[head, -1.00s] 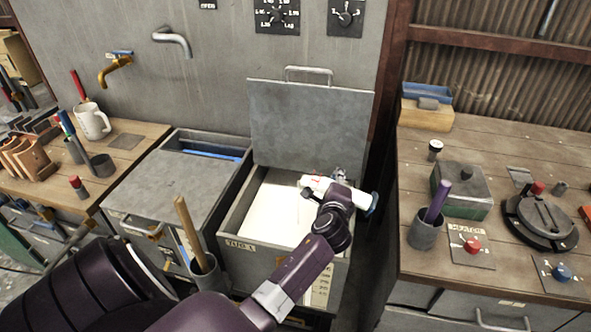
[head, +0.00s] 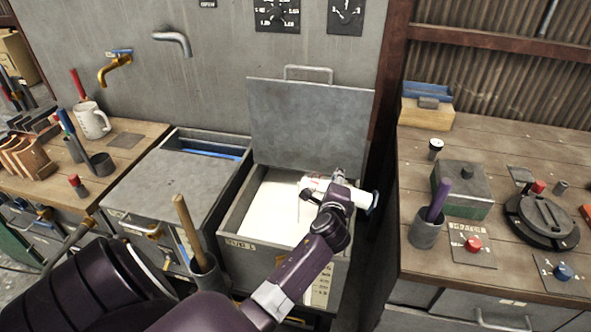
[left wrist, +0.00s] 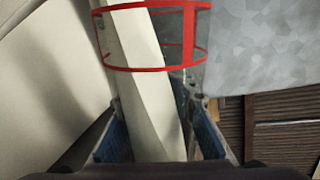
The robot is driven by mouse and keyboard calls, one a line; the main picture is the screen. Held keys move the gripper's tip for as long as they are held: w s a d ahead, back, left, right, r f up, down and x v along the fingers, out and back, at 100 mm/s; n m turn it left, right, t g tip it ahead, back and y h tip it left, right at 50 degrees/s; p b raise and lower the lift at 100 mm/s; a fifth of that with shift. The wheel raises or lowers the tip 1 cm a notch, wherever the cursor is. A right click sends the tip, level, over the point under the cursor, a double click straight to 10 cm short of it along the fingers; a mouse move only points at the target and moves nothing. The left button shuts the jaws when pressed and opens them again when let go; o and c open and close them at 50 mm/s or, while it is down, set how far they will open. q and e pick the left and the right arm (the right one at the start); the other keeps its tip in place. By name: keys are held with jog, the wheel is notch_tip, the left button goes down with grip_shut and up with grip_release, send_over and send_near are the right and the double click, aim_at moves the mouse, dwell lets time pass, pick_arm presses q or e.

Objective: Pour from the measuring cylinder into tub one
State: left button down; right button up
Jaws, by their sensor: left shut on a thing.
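My left gripper (head: 337,188) is shut on the measuring cylinder (head: 316,184), a pale cylinder lying nearly level above the right part of an open tub (head: 238,253). Its mouth end points left over the white contents, and its base end points right, past the tub's rim. A thin line hangs below the mouth end; I cannot tell for sure that it is liquid. In the left wrist view the cylinder (left wrist: 140,70) runs between the blue finger pads (left wrist: 158,142), with a red ring guard around its far part. The tub's label is too blurred to read. My right gripper is not in view.
The tub's raised lid (head: 309,125) stands behind it. A wooden bench (head: 480,150) with a heater knob, box and cup stands right.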

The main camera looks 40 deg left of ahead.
pick_arm(q)
jog(key=shift+f+n, duration=0.25)
jog(key=shift+n, duration=0.05)
jog(key=shift+f, duration=0.1)
dwell(0.9)
jog(key=shift+w+d+f+n+h+b, duration=0.1)
jog(key=shift+f+n+h+b, duration=0.25)
jog(key=shift+f+b, duration=0.2)
dwell(1.1)
